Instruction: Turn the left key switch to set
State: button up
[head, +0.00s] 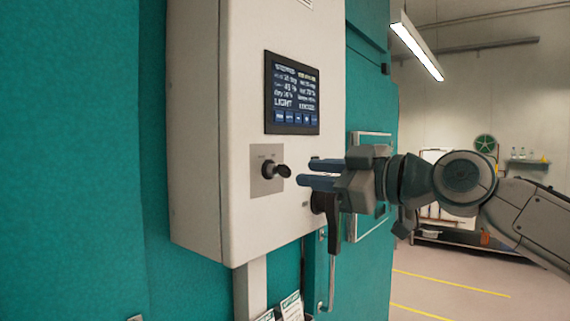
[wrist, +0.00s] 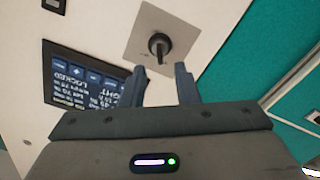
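The left key switch (head: 277,170) is a black key on a square grey plate (head: 258,183), on the front of a white control box below its screen. In the wrist view the key switch (wrist: 159,44) lies just beyond the fingertips, between their lines. My gripper (head: 306,171) is open and points at the panel, just right of the key. The wrist view shows both fingers of my gripper (wrist: 160,70) apart with nothing between them. No contact with the key shows. The small labels around the key are too blurred to read.
The screen (head: 292,95) above the key shows text including "LIGHT"; "LOCKED" reads in the wrist view. A black handle (head: 333,235) hangs below my gripper, its upper part partly hidden. The white box (head: 200,120) stands out from the teal chamber wall (head: 80,150). Open floor lies at right.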

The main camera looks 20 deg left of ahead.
aim_at(291, 171)
jog(key=p+x, duration=0.1)
jog(key=x, duration=0.5)
jog(key=shift+w+a+p, duration=0.15)
jog(key=shift+a+p, duration=0.2)
grip_shut()
